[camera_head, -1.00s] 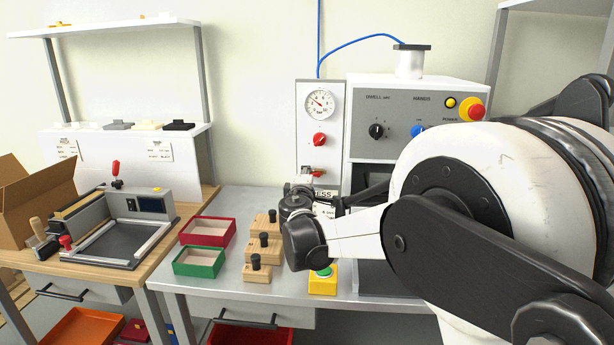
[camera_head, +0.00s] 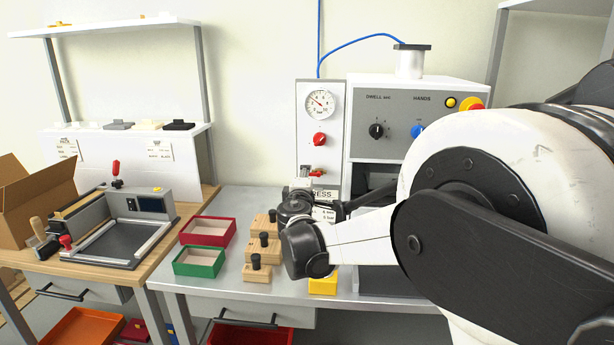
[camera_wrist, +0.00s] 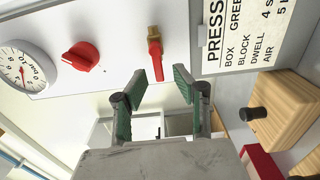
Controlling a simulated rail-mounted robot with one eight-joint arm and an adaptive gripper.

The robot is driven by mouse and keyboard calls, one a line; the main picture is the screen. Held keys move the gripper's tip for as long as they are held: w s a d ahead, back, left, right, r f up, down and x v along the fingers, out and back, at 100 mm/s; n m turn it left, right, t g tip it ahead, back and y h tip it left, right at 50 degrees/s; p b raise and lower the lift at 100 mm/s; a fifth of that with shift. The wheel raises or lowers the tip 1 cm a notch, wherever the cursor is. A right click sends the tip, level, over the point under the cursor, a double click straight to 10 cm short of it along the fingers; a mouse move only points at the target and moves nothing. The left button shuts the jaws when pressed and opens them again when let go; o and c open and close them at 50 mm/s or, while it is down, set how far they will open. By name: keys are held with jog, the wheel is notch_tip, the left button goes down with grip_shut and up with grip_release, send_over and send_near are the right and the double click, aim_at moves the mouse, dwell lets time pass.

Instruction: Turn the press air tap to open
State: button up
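The press air tap is a red lever (camera_wrist: 155,58) on a brass stem, mounted on the white panel (camera_wrist: 120,35) in the wrist view. The lever runs down the picture from its stem. In the head view the red lever (camera_head: 317,173) shows small, just above my gripper. My gripper (camera_wrist: 160,85) is open, with its two green-padded fingers on either side of the lever's free end. The lever tip appears near or between the fingertips; I cannot tell whether they touch it. In the head view my wrist hides most of the gripper.
A red knob (camera_wrist: 82,56) and a pressure gauge (camera_wrist: 25,68) sit beside the tap on the panel. A printed press card (camera_wrist: 245,32) lies close on the other side. Wooden blocks (camera_head: 262,247) and red and green trays (camera_head: 200,262) stand on the bench to the left.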

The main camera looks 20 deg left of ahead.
jog(key=v, duration=1)
jog(key=shift+r, duration=0.1)
jog(key=s+d+r+m+g+h, duration=0.1)
jog(key=s+d+m+g+h, duration=0.35)
jog(key=d, duration=1.25)
jog(key=d+r+m+h, duration=0.15)
jog(key=d+m, duration=0.55)
jog(key=d, duration=0.9)
jog(key=s+d+f+m+g+h, duration=0.1)
jog(key=s+d+f+m+g, duration=0.3)
jog(key=s+d, duration=0.8)
jog(key=s+d+f+m+g+y, duration=0.1)
jog(key=s+d+f+m, duration=0.1)
jog(key=s, duration=0.5)
jog(key=s+d+f+m+g+y, duration=0.1)
jog(key=s+f+m, duration=0.3)
jog(key=s, duration=0.3)
jog(key=shift+d, duration=0.4)
